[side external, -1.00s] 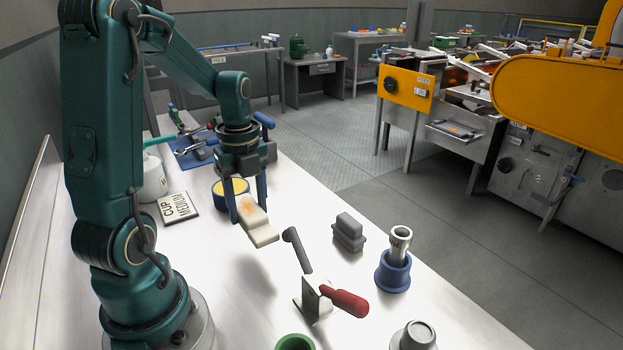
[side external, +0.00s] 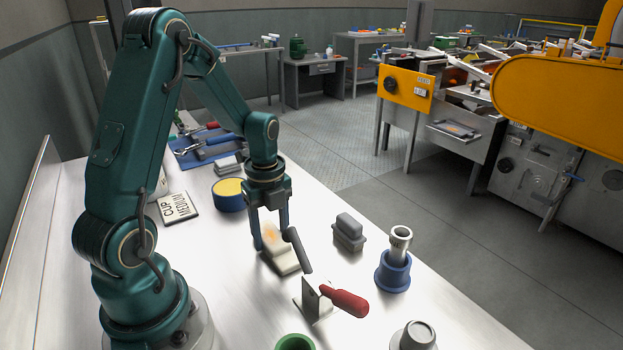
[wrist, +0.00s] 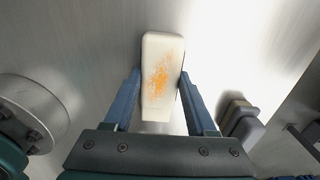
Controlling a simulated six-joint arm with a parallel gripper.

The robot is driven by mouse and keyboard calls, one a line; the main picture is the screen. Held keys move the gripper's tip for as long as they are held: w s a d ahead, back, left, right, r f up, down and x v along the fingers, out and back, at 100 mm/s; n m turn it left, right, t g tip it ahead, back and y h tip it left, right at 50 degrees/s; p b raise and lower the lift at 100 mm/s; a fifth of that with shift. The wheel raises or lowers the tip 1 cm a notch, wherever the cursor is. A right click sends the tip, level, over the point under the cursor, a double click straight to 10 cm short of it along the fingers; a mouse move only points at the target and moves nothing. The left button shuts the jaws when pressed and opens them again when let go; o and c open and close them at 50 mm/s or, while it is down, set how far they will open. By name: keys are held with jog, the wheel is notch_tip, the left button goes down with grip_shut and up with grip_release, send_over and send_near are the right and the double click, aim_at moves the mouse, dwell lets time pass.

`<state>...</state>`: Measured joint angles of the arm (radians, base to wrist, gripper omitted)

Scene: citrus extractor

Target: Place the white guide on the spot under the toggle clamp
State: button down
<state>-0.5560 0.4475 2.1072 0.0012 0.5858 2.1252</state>
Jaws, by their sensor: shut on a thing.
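The white guide (side external: 286,264), a flat pale block with an orange smudge on top, is gripped between the two fingers of my gripper (side external: 269,240). In the wrist view the guide (wrist: 161,65) lies between the fingers (wrist: 158,95), its far end beyond the tips. The toggle clamp (side external: 316,297) stands just in front of it, with a red handle (side external: 345,302) and a slanting grey arm (side external: 298,250). The guide is low, beside that arm in the picture; I cannot tell whether it touches the table. The spot under the clamp is not clearly visible.
To the right stand a grey stepped block (side external: 348,233) and a blue holder (side external: 393,273) with a metal tube (side external: 400,240). A green ring (side external: 295,343) and a grey metal cup (side external: 417,337) are at the front. A yellow-topped blue tin (side external: 229,196) is behind.

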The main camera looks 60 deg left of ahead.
aim_at(271, 235)
jog(key=shift+c, duration=1)
grip_release()
notch_tip(271, 235, up, 12)
jog(key=s+d+r+n+t, duration=0.1)
jog(key=s+d+n+t, duration=0.1)
jog(key=d+n, duration=0.5)
jog(key=s+d+r+n+t, duration=0.2)
jog(key=s+d+n, duration=0.3)
jog(key=n, duration=0.6)
jog(key=shift+d+t, duration=0.8)
jog(key=shift+d, duration=0.05)
jog(key=shift+s, duration=0.1)
